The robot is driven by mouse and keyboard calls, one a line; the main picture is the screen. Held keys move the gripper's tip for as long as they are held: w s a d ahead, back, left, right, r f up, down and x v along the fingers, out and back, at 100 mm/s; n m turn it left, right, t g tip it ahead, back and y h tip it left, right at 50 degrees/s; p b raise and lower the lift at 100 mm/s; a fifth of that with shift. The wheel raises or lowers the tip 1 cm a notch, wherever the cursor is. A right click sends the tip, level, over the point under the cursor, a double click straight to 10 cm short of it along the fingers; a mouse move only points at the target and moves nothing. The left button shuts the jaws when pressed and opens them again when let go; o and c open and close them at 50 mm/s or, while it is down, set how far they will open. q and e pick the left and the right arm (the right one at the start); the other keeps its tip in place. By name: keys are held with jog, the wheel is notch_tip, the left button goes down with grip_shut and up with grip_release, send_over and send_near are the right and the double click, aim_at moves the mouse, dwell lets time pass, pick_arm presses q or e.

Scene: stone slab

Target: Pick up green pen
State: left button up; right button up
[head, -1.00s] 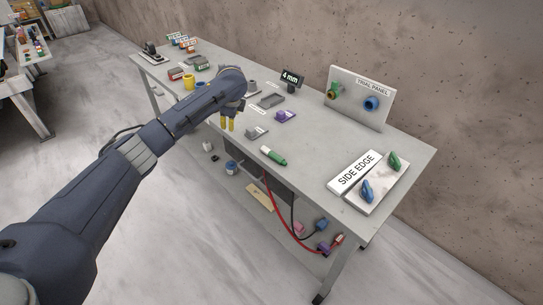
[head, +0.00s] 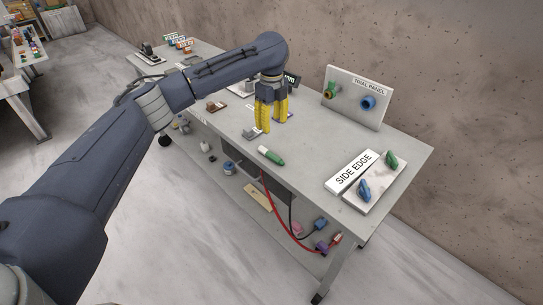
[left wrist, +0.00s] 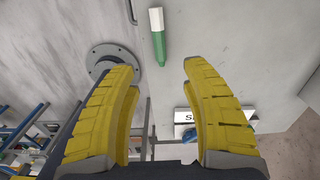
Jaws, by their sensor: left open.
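The green pen (head: 271,155) has a green body and a white end. It lies on the slab-topped table (head: 310,150) near its front edge. My left gripper (head: 270,127) is above the table, just behind the pen in the head view, with yellow fingers pointing down. It is open and empty. In the left wrist view the pen (left wrist: 158,38) shows at the top, beyond and between the spread fingertips (left wrist: 155,68), apart from both. My right gripper is not in view.
A white "SIDE EDGE" sign (head: 353,172) and a plate with blue and green handles (head: 374,193) lie to the right. The trial panel (head: 355,96) stands at the back. A round grey flange (left wrist: 112,65) shows in the left wrist view.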

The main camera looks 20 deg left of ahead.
aim_at(271, 153)
pick_arm(q)
notch_tip(271, 153, down, 15)
jog(key=shift+a+r, duration=0.1)
dwell(0.7)
grip_shut()
dwell(0.3)
